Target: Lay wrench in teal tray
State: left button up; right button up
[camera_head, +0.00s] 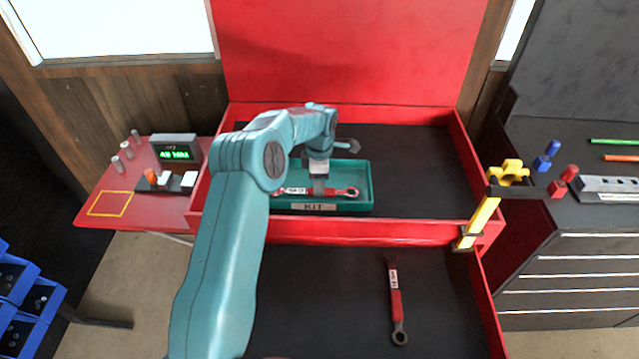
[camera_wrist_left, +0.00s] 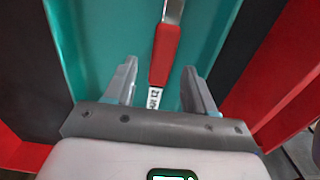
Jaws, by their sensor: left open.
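A red-handled wrench (camera_head: 335,192) with a white size label lies in the teal tray (camera_head: 357,172), which bears a KIT label. My left gripper (camera_head: 318,188) is over the tray, right above the wrench's handle. In the left wrist view, the open fingers of my left gripper (camera_wrist_left: 160,68) stand on both sides of the wrench (camera_wrist_left: 165,50), with a gap on each side. The teal tray's floor (camera_wrist_left: 105,40) shows around it. A second red wrench (camera_head: 396,300) lies in the lower drawer. My right gripper is not in view.
The tray stands in the red chest's upper compartment (camera_head: 410,160), with bare dark floor to its right. A yellow clamp-like post (camera_head: 482,218) rises at the chest's right edge. A red side shelf (camera_head: 160,212) with a green display (camera_head: 176,153) is at left.

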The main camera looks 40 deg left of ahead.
pick_arm(q)
notch_tip(320, 180, up, 5)
jog(key=shift+r+p, duration=0.2)
jog(key=shift+p, duration=0.8)
notch_tip(320, 180, up, 5)
jog(key=shift+s+f+b, duration=0.15)
jog(key=shift+b, duration=0.15)
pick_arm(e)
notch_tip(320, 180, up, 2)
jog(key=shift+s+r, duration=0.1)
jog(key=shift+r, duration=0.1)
pick_arm(q)
jog(key=shift+d, duration=0.1)
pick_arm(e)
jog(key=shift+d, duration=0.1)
